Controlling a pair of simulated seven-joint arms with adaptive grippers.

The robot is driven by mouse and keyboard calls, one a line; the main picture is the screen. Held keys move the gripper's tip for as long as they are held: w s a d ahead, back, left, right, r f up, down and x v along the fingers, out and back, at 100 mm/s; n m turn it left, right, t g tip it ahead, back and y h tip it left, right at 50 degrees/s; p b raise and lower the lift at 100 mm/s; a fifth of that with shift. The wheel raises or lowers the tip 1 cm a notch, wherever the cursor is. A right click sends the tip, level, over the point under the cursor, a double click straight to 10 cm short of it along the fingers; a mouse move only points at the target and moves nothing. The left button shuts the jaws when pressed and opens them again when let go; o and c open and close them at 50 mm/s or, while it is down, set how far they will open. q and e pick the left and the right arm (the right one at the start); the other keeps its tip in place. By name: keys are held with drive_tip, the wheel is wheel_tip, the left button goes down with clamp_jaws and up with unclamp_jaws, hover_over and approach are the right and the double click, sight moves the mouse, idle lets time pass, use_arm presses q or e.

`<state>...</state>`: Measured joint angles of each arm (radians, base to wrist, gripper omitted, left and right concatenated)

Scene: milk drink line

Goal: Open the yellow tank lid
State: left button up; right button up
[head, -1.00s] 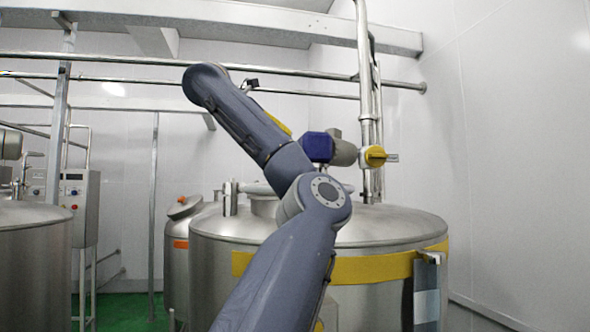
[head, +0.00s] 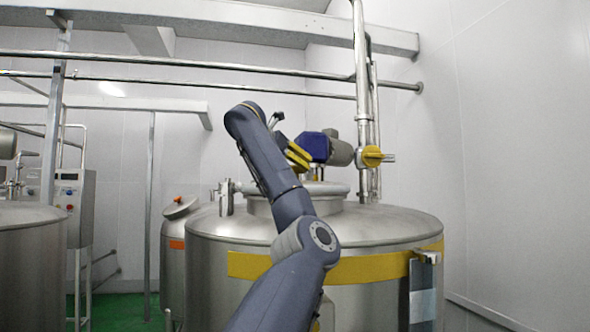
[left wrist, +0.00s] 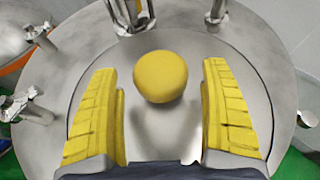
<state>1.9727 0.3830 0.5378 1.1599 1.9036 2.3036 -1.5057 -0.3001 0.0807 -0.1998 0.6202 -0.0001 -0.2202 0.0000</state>
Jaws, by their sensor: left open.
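The steel tank (head: 210,285) with a yellow band (head: 250,265) stands in the middle of the head view. Its round steel lid (head: 330,188) on top is partly hidden by my left arm. In the left wrist view the lid (left wrist: 175,125) lies flat and looks shut, with a round yellow knob (left wrist: 160,77) on it. My left gripper (head: 299,157) has yellow fingers and is above the lid. In the wrist view the left gripper (left wrist: 162,85) is open, with one finger on each side of the knob and clear gaps between. My right gripper is not in view.
A blue motor (head: 315,146) and a vertical pipe with a yellow valve handle (head: 372,157) stand behind the lid. Steel fittings (left wrist: 37,27) ring the lid. A smaller tank (head: 174,265) and another large tank (head: 30,265) are at the left.

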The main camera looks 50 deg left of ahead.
use_arm(q)
drive_tip(key=shift+x, duration=1.35)
drive_tip(key=shift+d, duration=0.1)
drive_tip(key=c, duration=1.5)
